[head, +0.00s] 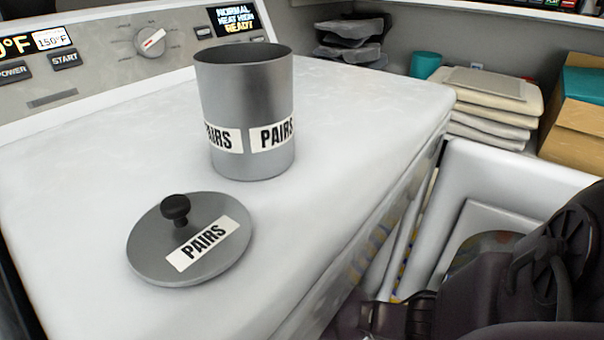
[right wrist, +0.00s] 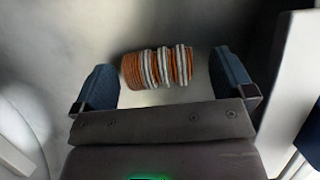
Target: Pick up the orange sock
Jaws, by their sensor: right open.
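The orange sock (right wrist: 157,67), with white-grey stripes, lies on a pale surface in the right wrist view. My right gripper (right wrist: 163,82) is open, with one blue-padded finger on each side of the sock and visible space beside it. I cannot tell how far the sock is beyond the fingertips. In the head view my right arm is at the lower right, and the sock does not show there. My left gripper is not in view.
A grey PAIRS canister (head: 245,110) stands open on the white machine top (head: 350,110), with its PAIRS lid (head: 190,238) lying in front. A white basin (head: 500,165) is at right. Folded cloths (head: 490,100) and a cardboard box (head: 575,120) stand behind it.

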